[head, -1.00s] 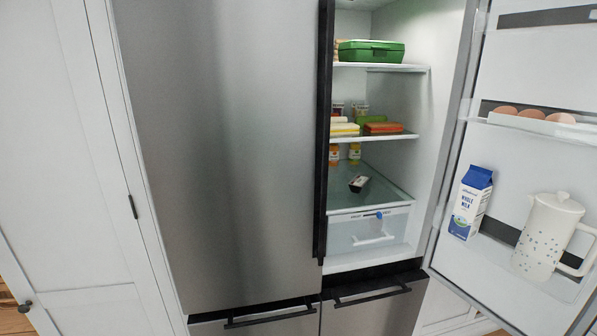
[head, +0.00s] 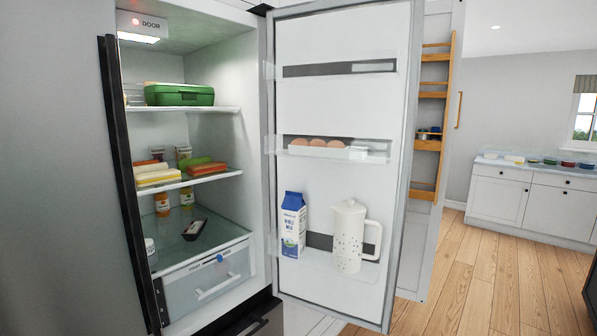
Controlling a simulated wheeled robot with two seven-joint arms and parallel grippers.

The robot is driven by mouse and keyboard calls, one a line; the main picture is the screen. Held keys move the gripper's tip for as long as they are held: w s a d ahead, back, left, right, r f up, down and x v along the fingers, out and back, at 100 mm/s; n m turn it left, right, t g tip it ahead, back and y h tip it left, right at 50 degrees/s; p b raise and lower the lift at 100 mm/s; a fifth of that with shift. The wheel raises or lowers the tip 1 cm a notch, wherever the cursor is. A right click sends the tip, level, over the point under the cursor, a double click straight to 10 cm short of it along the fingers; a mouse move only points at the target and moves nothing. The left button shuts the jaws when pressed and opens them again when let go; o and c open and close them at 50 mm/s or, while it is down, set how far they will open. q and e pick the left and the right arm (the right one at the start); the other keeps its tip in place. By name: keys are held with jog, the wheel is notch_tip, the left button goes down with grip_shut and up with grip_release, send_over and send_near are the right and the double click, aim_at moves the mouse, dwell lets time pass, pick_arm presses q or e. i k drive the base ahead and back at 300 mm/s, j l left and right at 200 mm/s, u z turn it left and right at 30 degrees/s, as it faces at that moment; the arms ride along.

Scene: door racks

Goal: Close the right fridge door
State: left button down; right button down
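The right fridge door (head: 345,105) stands wide open in the head view, swung out to the right of the lit compartment. Its inner side faces me. Its racks hold eggs (head: 317,143), a blue and white milk carton (head: 292,224) and a white speckled pitcher (head: 349,237). The open fridge compartment (head: 212,78) is to the left of the door, with a green box (head: 179,94), food packs and jars on its shelves and a clear drawer at the bottom. Neither of my grippers is in view.
The left fridge door (head: 50,180) is shut at the left edge. A tall wooden rack (head: 432,115) stands behind the open door. Free wooden floor (head: 484,265) lies to the right, with a white cabinet (head: 535,200) at the back.

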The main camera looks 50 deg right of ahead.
aim_at(348, 72)
jog(key=l+u, duration=0.15)
jog(key=l, duration=0.25)
jog(key=l+u, duration=0.1)
jog(key=l, duration=0.35)
jog(key=k+l+u, duration=0.15)
jog(key=l, duration=0.25)
jog(key=l+u, duration=0.15)
jog(key=l, duration=0.25)
jog(key=k+l+u, duration=0.1)
jog(key=l, duration=0.3)
jog(key=k+l+u, duration=0.15)
jog(key=l, duration=0.25)
jog(key=k+l, duration=0.1)
jog(key=l, duration=0.25)
jog(key=k+l, duration=0.15)
jog(key=l, duration=0.2)
jog(key=k+l, duration=0.1)
jog(key=l, duration=0.25)
jog(key=k+l, duration=0.1)
jog(key=l, duration=0.25)
jog(key=k+l, duration=0.1)
jog(key=l, duration=0.25)
jog(key=k+l, duration=0.15)
jog(key=l, duration=0.25)
